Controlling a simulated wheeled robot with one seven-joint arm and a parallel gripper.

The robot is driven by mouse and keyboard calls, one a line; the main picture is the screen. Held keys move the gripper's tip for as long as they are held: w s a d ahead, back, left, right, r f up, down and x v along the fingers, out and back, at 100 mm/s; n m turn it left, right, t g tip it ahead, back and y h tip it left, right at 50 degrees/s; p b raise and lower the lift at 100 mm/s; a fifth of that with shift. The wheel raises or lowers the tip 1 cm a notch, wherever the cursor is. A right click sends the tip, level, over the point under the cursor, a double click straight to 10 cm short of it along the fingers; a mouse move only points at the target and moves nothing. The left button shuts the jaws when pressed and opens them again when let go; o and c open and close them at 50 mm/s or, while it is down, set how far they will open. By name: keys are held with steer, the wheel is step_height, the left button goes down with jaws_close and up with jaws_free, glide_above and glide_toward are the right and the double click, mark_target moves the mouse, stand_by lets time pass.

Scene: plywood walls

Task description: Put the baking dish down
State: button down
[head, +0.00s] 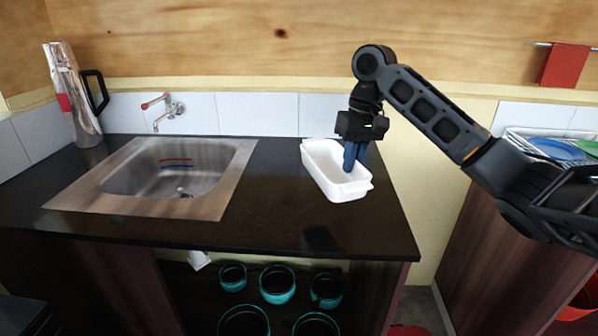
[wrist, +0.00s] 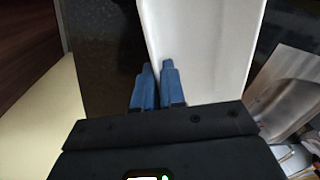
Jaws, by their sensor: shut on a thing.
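The baking dish (head: 322,172) is a white, rectangular, open dish over the right end of the black counter, to the right of the sink. It looks level and empty inside; I cannot tell whether its base touches the counter. My gripper (head: 352,160) points down at the dish's right long side. In the wrist view, the blue fingers of my gripper (wrist: 157,75) are shut on the rim of the baking dish (wrist: 205,45), one finger inside and one outside. The fingers hide part of that rim.
The black counter (head: 275,225) is clear in front of the dish. The steel sink (head: 130,195) with a tap (head: 168,108) is to the left. A silver jug (head: 75,100) stands far left. Teal pots (head: 277,285) sit below. A dish rack (head: 555,145) is at right, beyond a gap.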

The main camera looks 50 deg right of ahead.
mark_target(310, 145)
steer(key=w+a+f+b, duration=0.1)
steer(key=w+f, duration=0.1)
steer(key=w, duration=0.1)
steer(key=w+a+f+b, duration=0.1)
steer(key=w+f, duration=0.1)
steer(key=w, duration=0.2)
steer(key=w+a+f+b, duration=0.1)
steer(key=w+f+b, duration=0.1)
steer(key=w+f, duration=0.1)
steer(key=shift+w+a, duration=0.15)
steer(key=shift+w, duration=0.5)
steer(key=shift+w+f, duration=0.1)
steer(key=shift+f, duration=1.9)
steer(key=shift+f, duration=0.15)
steer(key=c, duration=1.2)
jaws_free()
steer(key=r+p, duration=0.1)
steer(key=r, duration=0.3)
steer(key=d+r, duration=0.1)
steer(key=r, duration=0.3)
steer(key=s+r+p, duration=0.1)
steer(key=r, duration=0.3)
steer(key=shift+d+r+p, duration=0.1)
steer(key=shift+d+p, duration=0.05)
steer(key=shift+p, duration=0.15)
